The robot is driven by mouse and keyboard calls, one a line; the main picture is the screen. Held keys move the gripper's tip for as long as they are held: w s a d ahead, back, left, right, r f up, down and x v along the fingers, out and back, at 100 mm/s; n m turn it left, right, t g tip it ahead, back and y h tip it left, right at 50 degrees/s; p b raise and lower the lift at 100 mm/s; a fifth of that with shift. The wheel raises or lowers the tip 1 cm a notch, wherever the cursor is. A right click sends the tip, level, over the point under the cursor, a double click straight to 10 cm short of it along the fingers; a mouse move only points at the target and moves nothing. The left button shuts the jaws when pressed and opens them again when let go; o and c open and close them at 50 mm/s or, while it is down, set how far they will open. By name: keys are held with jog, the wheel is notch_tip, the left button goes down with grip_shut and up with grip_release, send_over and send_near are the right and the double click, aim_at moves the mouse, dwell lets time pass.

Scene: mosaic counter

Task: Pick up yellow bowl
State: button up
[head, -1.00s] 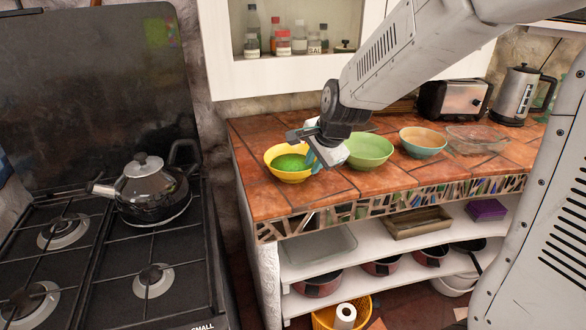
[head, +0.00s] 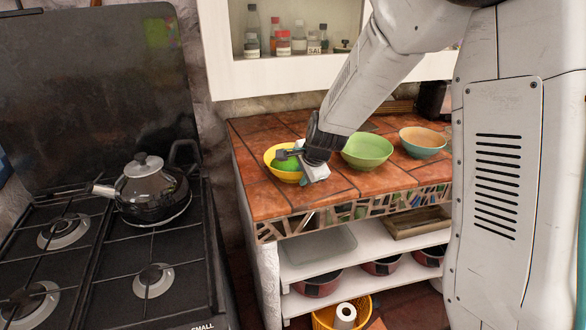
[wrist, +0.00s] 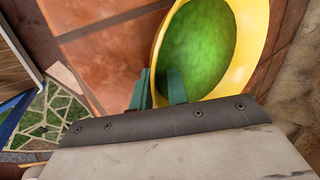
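The yellow bowl (head: 270,158) stands upright on the tiled counter near its left end. It fills the upper right of the wrist view (wrist: 250,60), with a mottled green oval inside; I cannot tell whether that is its colouring or something in it. My gripper (head: 289,153) is at the bowl's right, near side and hides part of the rim. In the wrist view my gripper's two green fingers (wrist: 160,74) are apart. One is outside the rim and the other over the inside, with the yellow rim between them. Contact is unclear.
A green bowl (head: 367,151) stands close to the right of my gripper, with a blue-and-orange bowl (head: 423,142) beyond it. A stove with a kettle (head: 152,191) is to the left. Shelves with pans lie below the counter (head: 270,205). My arm hides the right side.

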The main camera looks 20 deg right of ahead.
jog(key=shift+c, duration=0.4)
grip_shut()
jog(key=shift+r, duration=0.1)
jog(key=shift+r, duration=0.6)
notch_tip(320, 180, up, 2)
jog(key=shift+r, duration=0.2)
jog(key=s+a, duration=0.2)
jog(key=s, duration=0.5)
jog(key=s+a+r, duration=0.1)
jog(key=s, duration=0.7)
jog(key=shift+s+a+r, duration=0.15)
jog(key=shift+s+a, duration=0.15)
jog(key=shift+a, duration=0.05)
